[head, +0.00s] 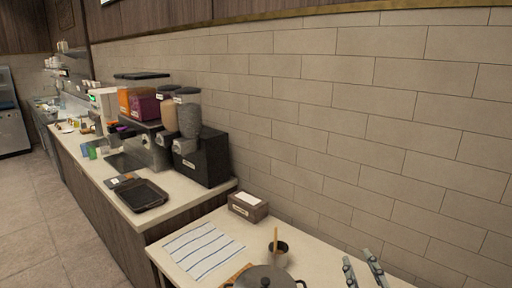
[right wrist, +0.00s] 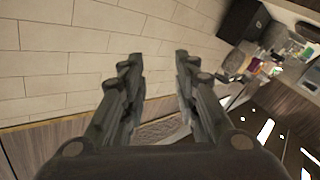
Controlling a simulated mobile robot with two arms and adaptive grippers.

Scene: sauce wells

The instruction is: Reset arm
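My right gripper (head: 362,268) shows at the bottom right of the head view, in front of the tiled wall and over the right part of the near table (head: 318,272). Its two dark fingers are spread apart with nothing between them. In the right wrist view the same gripper (right wrist: 156,70) is open and empty, with the tiled wall behind the gap. My left gripper is in neither view.
On the near table are a striped cloth (head: 200,250), a labelled box (head: 248,206), a dark cup (head: 279,256) with a wooden stick, and a lidded pot (head: 262,278). The counter beyond holds a black tray (head: 142,196) and dispensers (head: 188,120). Floor (head: 50,215) is clear at left.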

